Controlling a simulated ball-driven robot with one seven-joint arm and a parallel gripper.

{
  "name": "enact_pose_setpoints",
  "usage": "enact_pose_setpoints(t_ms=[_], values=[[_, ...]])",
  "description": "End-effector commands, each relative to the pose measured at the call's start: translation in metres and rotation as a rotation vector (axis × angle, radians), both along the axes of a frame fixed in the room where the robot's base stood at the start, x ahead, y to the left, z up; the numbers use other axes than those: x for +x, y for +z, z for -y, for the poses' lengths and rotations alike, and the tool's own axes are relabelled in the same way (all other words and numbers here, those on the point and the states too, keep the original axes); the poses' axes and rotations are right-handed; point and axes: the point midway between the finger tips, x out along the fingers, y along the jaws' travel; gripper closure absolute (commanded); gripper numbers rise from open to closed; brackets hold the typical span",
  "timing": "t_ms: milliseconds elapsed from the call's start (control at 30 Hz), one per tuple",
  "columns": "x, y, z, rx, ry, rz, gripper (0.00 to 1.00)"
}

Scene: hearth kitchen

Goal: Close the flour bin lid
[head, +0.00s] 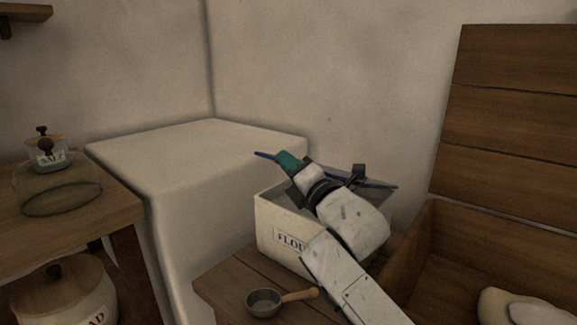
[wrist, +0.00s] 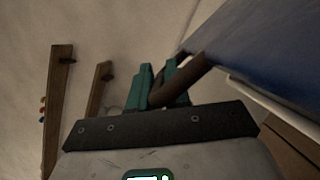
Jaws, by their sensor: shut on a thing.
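The white flour bin (head: 270,222), with a label partly hidden by my arm, stands on a wooden surface. Its blue lid (head: 375,184) shows as a thin, nearly edge-on strip above the bin, mostly behind my arm. The grey inside of the bin shows beneath it, so the lid is not down on the rim. My teal-fingered gripper (head: 286,160) is at the lid's left part. In the wrist view, my gripper (wrist: 160,84) is shut on the lid's brown handle (wrist: 184,82), and the blue lid (wrist: 260,50) fills the upper right.
A small pan (head: 264,302) lies in front of the bin. A wooden chest with its lid raised (head: 510,120) stands at right. A pale block (head: 190,150) is behind left. A table at left holds a salt jar (head: 48,158); a bread crock (head: 62,290) is below.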

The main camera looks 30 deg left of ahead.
Motion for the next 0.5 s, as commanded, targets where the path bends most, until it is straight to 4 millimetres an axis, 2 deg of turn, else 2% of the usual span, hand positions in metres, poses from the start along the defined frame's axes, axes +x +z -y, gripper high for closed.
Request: enact_pose_setpoints(t_ms=[33,67,267,500], values=[[0.0013,-0.0006,0.0012,-0.001,-0.003,-0.001,1.0],[0.0013,-0.0006,0.0012,-0.001,-0.003,-0.001,0.82],[0.0007,-0.0003,0.0007,0.0,-0.002,-0.002,0.63],[0.0001,-0.0001,0.0006,0.0,-0.001,-0.001,0.62]])
